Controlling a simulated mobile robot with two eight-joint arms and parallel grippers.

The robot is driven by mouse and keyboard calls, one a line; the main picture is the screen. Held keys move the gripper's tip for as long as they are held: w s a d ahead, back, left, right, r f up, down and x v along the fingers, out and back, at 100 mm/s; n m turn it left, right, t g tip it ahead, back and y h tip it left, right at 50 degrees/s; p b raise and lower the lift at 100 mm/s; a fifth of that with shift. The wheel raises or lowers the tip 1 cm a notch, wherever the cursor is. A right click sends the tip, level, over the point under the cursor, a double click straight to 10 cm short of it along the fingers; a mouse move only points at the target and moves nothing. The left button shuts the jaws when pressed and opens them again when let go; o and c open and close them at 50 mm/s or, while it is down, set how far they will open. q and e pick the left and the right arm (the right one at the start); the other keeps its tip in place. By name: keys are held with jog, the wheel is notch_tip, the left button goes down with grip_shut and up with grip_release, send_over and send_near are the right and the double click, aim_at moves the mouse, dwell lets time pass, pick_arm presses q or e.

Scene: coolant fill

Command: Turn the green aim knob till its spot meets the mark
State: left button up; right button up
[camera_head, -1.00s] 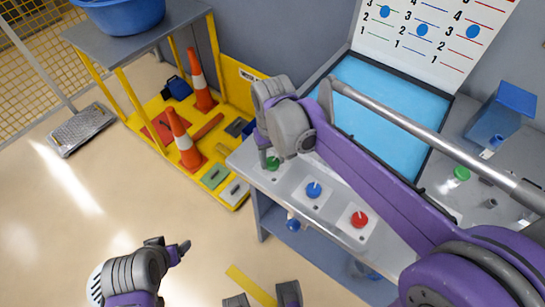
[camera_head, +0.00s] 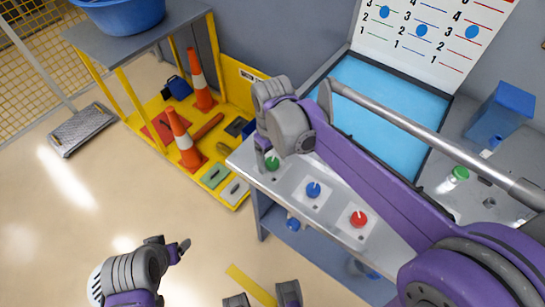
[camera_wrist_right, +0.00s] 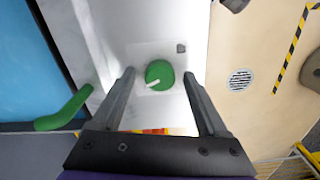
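The green aim knob (camera_head: 272,164) sits at the left end of the grey bench, on a pale plate. In the right wrist view the green knob (camera_wrist_right: 159,75) has a white pointer directed left and slightly down. My right gripper (camera_wrist_right: 160,78) is open, with one finger on each side of the knob and visible gaps between. In the head view my right gripper (camera_head: 264,148) partly hides the bench corner. My left gripper (camera_head: 182,246) is low over the floor; its opening is unclear. I cannot make out which spot and mark belong to the knob.
A blue knob (camera_head: 313,190) and a red knob (camera_head: 358,218) stand in a row beside the green one. Behind is a blue panel (camera_head: 385,105) and a numbered board (camera_head: 440,50) with blue ovals. A yellow cart (camera_head: 228,190) with cones stands left.

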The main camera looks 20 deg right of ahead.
aim_at(272, 161)
pick_arm(q)
jog(key=shift+w+r+p, duration=0.1)
jog(key=shift+r+p, duration=0.45)
pick_arm(e)
notch_tip(272, 161, up, 11)
jog(key=shift+f, duration=0.15)
dwell(0.4)
